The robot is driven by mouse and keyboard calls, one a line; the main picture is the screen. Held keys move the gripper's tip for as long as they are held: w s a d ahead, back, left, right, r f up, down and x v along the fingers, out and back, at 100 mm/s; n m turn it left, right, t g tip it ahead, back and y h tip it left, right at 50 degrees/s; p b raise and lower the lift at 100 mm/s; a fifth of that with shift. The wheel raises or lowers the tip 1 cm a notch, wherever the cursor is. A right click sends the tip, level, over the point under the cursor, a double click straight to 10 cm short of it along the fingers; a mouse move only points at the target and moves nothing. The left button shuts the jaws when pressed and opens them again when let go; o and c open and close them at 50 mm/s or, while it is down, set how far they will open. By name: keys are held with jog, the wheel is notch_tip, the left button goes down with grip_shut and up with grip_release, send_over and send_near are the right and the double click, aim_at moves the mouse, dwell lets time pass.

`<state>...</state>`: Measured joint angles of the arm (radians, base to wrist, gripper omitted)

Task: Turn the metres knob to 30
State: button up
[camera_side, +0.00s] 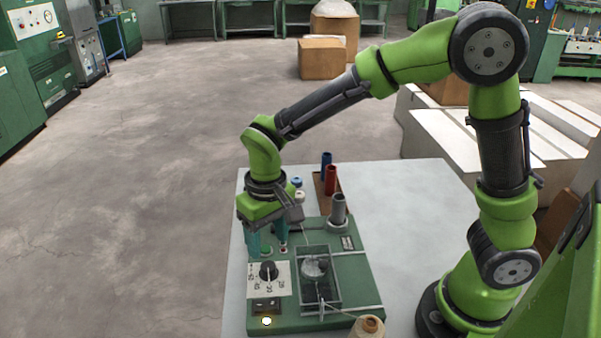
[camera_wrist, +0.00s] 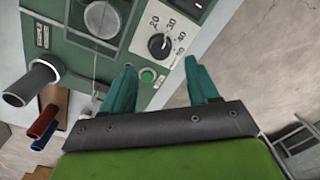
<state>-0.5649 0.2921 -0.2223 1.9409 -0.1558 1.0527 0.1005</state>
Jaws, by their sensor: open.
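The metres knob (camera_side: 268,271) is a black dial on a white plate at the left of the green machine's top panel. In the wrist view the knob (camera_wrist: 160,45) sits among printed numbers including 20, 30, 40 and 50; its exact pointer setting is too small to read surely. My gripper (camera_side: 267,248) is over the panel just behind the knob, with its teal fingers pointing down. In the wrist view my gripper (camera_wrist: 159,67) is open and empty, its fingers spread wide, the knob beyond the gap between the tips and apart from them.
A green button (camera_wrist: 147,76) lies close to the fingers. A clear-covered box (camera_side: 320,275) stands right of the knob. A grey tube (camera_side: 338,210), red bobbin (camera_side: 331,180) and blue bobbin (camera_side: 326,165) stand behind. A yarn cone (camera_side: 368,327) is at the front. The white table's (camera_side: 415,210) right is clear.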

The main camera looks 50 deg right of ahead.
notch_tip(320, 180, up, 10)
jog(key=shift+d, duration=0.2)
jog(key=shift+f, duration=0.1)
jog(key=s+d+r+m+t+y, duration=0.1)
jog(key=s+d+r+m+t, duration=0.1)
jog(key=s+d+t, duration=0.5)
jog(key=s+d+r, duration=0.1)
jog(key=s+d, duration=0.3)
jog(key=shift+s+r+m+y, duration=0.3)
jog(key=shift+r+m, duration=0.1)
